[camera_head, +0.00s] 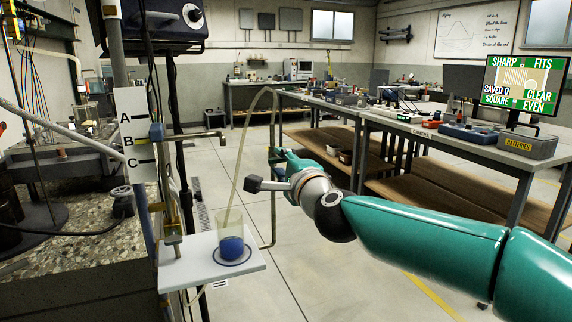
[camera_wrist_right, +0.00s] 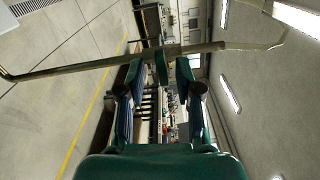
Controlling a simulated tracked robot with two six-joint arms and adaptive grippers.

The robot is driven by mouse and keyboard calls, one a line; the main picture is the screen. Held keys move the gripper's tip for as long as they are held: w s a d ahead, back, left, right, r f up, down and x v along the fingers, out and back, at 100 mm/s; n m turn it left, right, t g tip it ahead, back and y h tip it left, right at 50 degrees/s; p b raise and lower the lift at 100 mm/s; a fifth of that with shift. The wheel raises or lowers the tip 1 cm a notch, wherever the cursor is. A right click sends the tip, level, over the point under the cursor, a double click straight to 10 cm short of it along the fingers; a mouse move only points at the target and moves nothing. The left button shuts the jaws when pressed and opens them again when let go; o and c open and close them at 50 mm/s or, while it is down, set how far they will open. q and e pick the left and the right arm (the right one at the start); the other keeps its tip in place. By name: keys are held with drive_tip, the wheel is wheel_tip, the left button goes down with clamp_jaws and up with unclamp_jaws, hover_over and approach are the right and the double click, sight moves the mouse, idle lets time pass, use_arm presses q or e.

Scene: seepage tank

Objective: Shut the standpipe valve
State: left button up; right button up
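My right gripper (camera_head: 280,157) is at the thin upright standpipe (camera_head: 274,215) in the middle of the head view, its arm coming in from the right. In the right wrist view the pipe (camera_wrist_right: 80,67) crosses the picture in front of the gripper (camera_wrist_right: 161,75). A valve body (camera_wrist_right: 172,49) sits on it, with a small green handle (camera_wrist_right: 162,68) between the two fingers. The fingers are apart, with a gap seen on each side of the handle. In the head view the gripper largely hides the valve. My left gripper is not in view.
A clear beaker (camera_head: 230,240) with blue contents stands on a white shelf (camera_head: 190,268), a thin hose (camera_head: 246,140) leading into it. A board marked A, B, C (camera_head: 132,120) and a black handwheel (camera_head: 122,204) are at left. A long workbench (camera_head: 480,150) stands at right. Floor between is clear.

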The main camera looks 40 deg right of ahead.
drive_tip(key=v, duration=1.2)
drive_tip(key=shift+f, duration=0.15)
